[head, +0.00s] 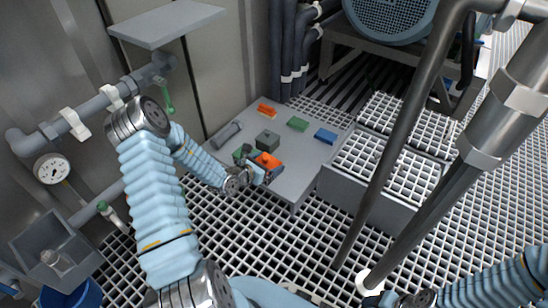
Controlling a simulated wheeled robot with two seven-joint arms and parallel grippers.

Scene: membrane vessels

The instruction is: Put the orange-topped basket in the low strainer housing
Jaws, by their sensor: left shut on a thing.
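My left gripper (257,172) is low over the near part of a grey table and is shut on a small orange-topped piece (268,160), which looks like the orange-topped basket. The fingers and wrist hide part of it, and I cannot tell whether it touches the table. A dark grey-green block (267,139) stands just behind it. I cannot tell which thing is the low strainer housing. My right wrist (415,298) is at the bottom edge, and its fingers cannot be made out.
The grey table (295,182) also bears another orange piece (267,110), a green piece (298,124), a blue piece (325,135) and a grey cylinder (225,134). A grate-topped grey box (360,200) stands to the right. Pipes with a gauge (52,169) line the left wall.

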